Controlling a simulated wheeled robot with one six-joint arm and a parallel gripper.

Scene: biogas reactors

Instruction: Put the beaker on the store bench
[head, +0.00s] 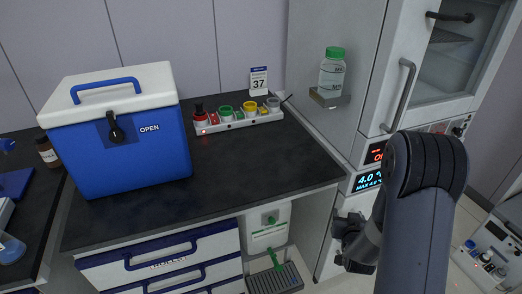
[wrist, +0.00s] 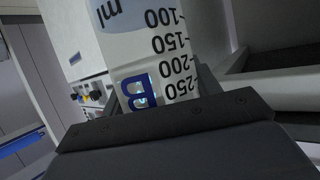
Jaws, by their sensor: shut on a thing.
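The beaker (wrist: 155,60) fills the middle of the wrist view. It is pale, with dark volume marks from 100 to 250 and a blue letter B, and it appears upside down in that picture. My gripper (wrist: 163,108) is shut on it, and a dark jaw covers its lower part in the picture. In the head view my arm reaches down at the right; the beaker and the jaws cannot be made out there. A dark-topped bench (head: 235,165) stands at the centre left; no label shows whether it is the store bench.
A blue cool box (head: 130,150) with a white lid stands on the bench's left part. The front right of the top is clear. A tall cabinet (head: 385,100) and a bottle on a shelf (head: 331,75) stand right.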

